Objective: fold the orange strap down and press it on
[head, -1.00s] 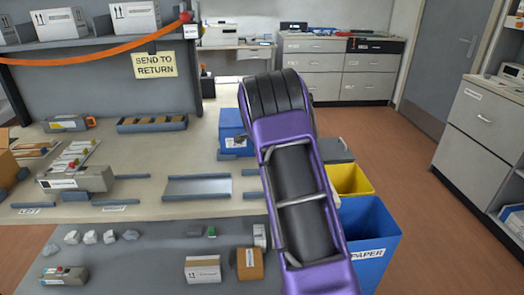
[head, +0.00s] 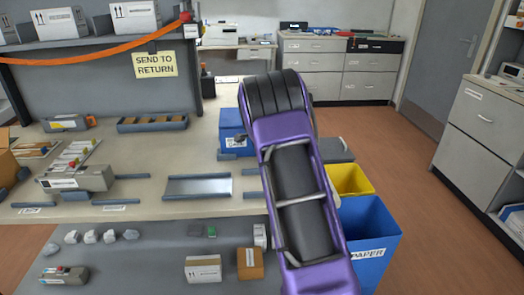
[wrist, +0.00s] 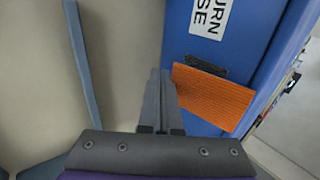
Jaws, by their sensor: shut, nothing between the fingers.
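The orange strap (wrist: 212,97) shows in the wrist view as a short ribbed flap against the side of a blue box (wrist: 180,45). A dark patch (wrist: 207,66) is on the box just above it. I cannot tell whether the strap lies flat or stands off the box. My gripper (wrist: 161,75) is shut and empty, its fingers just left of the strap; I cannot tell whether they touch it. In the head view the blue box (head: 231,124) stands on the bench, partly behind my arm, which hides the gripper and strap.
A blue bin marked PAPER (head: 366,236) and a yellow bin (head: 349,179) stand right of my arm. A grey tray (head: 198,188) lies on the bench left of it. A grey rail (wrist: 83,65) runs left of the fingers. A dark shelf (head: 90,42) stands at the back left.

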